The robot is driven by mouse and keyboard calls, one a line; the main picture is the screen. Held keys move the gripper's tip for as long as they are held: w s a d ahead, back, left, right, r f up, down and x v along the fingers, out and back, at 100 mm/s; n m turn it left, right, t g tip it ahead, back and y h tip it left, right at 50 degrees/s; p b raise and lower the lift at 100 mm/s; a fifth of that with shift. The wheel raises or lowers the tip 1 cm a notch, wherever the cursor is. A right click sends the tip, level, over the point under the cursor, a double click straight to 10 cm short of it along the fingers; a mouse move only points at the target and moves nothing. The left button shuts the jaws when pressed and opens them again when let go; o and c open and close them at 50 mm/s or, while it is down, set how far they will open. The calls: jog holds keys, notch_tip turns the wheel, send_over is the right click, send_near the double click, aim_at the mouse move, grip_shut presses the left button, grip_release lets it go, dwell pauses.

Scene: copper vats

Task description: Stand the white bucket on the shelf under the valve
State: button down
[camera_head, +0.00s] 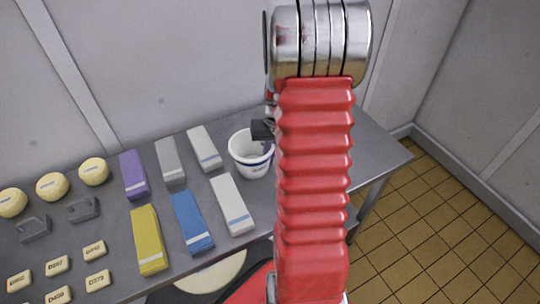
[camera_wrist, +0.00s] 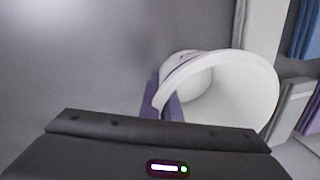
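The white bucket (camera_head: 250,155) stands upright on the grey table, with a blue mark on its side. In the wrist view the bucket (camera_wrist: 225,90) shows its open mouth and empty-looking inside. My gripper (camera_head: 264,130) is at the bucket's rim, partly hidden behind my red arm. In the wrist view its dark fingers (camera_wrist: 163,102) lie close on either side of the near left rim and appear shut on it. No valve and no shelf can be made out in either view.
The table (camera_head: 120,222) holds a yellow block (camera_head: 149,239), a blue block (camera_head: 191,221), a white block (camera_head: 232,204) beside the bucket, and several other blocks and cheeses to the left. A wall stands behind. Tiled floor (camera_head: 430,230) is clear at right.

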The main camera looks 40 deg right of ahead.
jog(key=c, duration=2.5)
grip_release()
jog(key=shift+f, duration=0.1)
jog(key=o, duration=0.5)
notch_tip(320, 180, up, 12)
jog(key=d, duration=0.1)
jog(key=shift+s, duration=0.4)
